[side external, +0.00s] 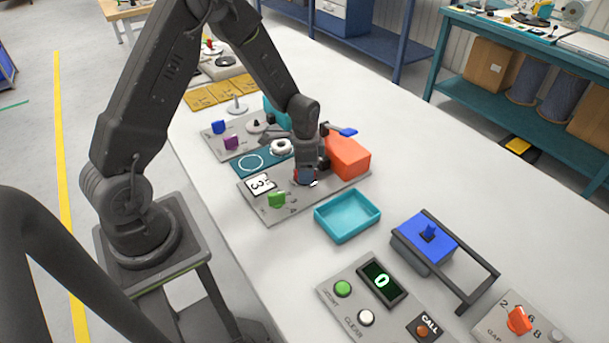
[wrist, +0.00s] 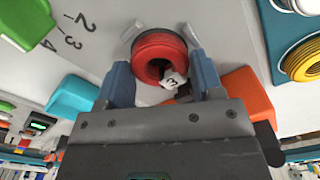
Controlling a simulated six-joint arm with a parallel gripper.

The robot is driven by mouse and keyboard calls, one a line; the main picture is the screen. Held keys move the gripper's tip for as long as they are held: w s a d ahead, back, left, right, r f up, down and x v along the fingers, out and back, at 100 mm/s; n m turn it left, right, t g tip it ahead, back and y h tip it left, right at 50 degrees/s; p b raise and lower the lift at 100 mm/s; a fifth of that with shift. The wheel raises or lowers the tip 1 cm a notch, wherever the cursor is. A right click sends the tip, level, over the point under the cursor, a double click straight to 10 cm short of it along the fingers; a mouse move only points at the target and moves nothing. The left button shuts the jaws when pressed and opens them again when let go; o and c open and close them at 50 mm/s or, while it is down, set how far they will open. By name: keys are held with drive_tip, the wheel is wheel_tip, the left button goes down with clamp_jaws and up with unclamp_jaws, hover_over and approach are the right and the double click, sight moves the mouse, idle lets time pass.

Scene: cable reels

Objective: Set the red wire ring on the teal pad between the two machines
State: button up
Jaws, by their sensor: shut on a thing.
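My gripper (wrist: 165,80) is shut on the red wire ring (wrist: 160,48); its blue-grey fingers are on either side of the ring. A white tag marked 3 shows at the ring's opening. In the side external view, my gripper (side external: 306,174) is low over the near grey machine, beside its orange block (side external: 347,156). I cannot tell whether the ring touches the machine. The teal pad (side external: 240,168) lies between the two grey machines, left of and behind my gripper.
The near machine has a green knob (side external: 276,200) and a white card marked 3 (side external: 260,184). A teal tray (side external: 347,216) stands in front. A blue handled box (side external: 425,240) and a control panel (side external: 370,300) stand nearer.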

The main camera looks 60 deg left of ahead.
wheel_tip(320, 180, up, 8)
drive_tip(key=shift+f, duration=0.25)
drive_tip(key=n, duration=0.6)
hover_over(251, 162)
wheel_tip(251, 162, down, 2)
drive_tip(key=shift+d+f, duration=0.15)
drive_tip(key=shift+f, duration=2.35)
drive_tip(key=shift+f, duration=0.1)
drive_tip(key=shift+f, duration=0.15)
drive_tip(key=o, duration=1.1)
drive_tip(key=shift+f, duration=0.1)
